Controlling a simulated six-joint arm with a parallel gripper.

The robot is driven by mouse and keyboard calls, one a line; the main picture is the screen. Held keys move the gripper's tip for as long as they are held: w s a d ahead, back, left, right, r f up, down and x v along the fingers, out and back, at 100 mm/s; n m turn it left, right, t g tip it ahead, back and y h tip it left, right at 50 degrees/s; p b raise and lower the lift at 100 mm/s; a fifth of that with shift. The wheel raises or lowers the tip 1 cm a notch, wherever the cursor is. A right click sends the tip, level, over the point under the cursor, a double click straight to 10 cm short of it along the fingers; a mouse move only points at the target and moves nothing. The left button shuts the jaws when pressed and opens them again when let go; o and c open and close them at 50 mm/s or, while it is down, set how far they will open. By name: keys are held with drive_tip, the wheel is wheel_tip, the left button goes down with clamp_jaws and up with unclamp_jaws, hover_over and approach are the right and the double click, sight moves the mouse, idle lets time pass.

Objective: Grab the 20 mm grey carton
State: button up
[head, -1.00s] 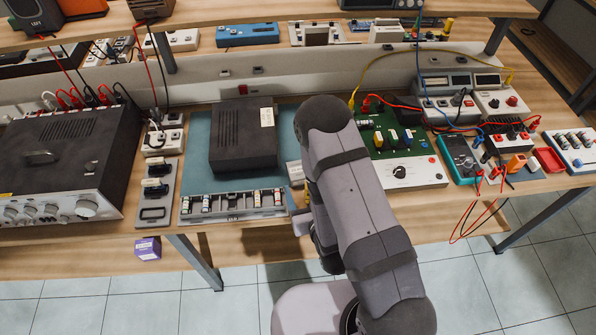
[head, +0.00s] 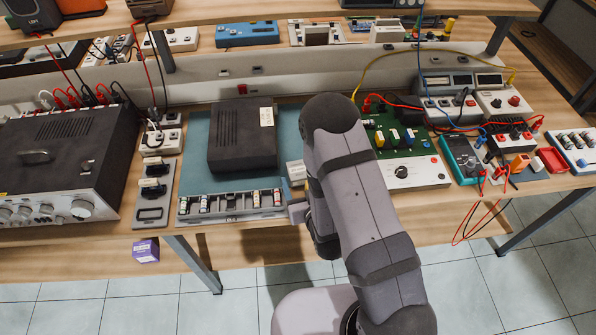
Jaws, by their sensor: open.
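A small pale grey box (head: 296,171) stands on the bench at the right edge of the blue-green mat, left of my arm. It is the likeliest grey carton, but its size and label cannot be read. My gripper (head: 299,211) shows only in part, low beside my forearm near the bench's front edge. It is nearer the camera than the box and apart from it in the picture. One grey finger part points left; the rest is hidden behind my arm. Nothing is seen held.
A black box (head: 243,136) stands on the mat (head: 196,135), with a tray of small parts (head: 230,204) in front. A green circuit board unit (head: 405,140) stands right of my arm. A purple box (head: 145,250) sits on the lower shelf.

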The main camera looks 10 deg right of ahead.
sight(300, 177)
drive_tip(key=shift+p+x, duration=0.3)
drive_tip(key=shift+x, duration=1.1)
drive_tip(key=c, duration=1.2)
drive_tip(key=shift+r, duration=0.2)
drive_tip(key=shift+r+b, duration=0.55)
drive_tip(key=shift+r, duration=4.25)
